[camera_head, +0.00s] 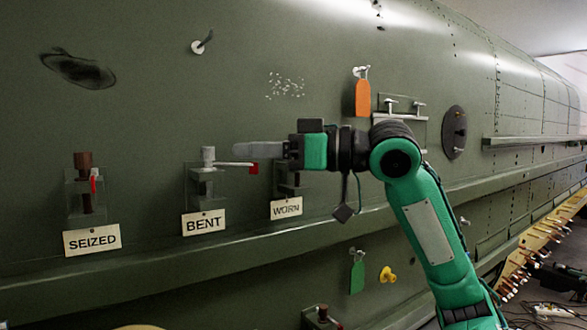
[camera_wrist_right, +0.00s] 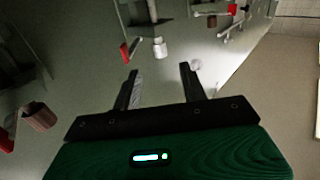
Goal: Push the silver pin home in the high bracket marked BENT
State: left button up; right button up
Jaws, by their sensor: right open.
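The silver pin (camera_head: 208,155) stands upright in the grey bracket (camera_head: 206,186) above the BENT sign (camera_head: 204,223). Its top end sticks up above the bracket. A pale bar with a red end (camera_head: 253,168) reaches right from the bracket. My right gripper (camera_head: 240,150) points left, its fingertips just right of the pin's top in the picture. In the wrist view it is open and empty (camera_wrist_right: 160,78). A pale pin end that looks like the silver pin (camera_wrist_right: 160,47) shows beyond the fingertips, apart from them. My left gripper is not in view.
The SEIZED bracket (camera_head: 85,195) with a brown pin stands to the left. The WORN bracket (camera_head: 290,180) is partly hidden behind my right gripper. A long ledge (camera_head: 190,262) runs below the signs. An orange tag (camera_head: 362,97) hangs on the skin above my arm.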

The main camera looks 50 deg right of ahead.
pick_arm(q)
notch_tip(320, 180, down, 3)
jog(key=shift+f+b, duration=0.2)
jog(key=shift+b, duration=1)
pick_arm(e)
jog(key=v, duration=0.5)
jog(key=shift+s+d, duration=0.1)
jog(key=shift+s, duration=0.3)
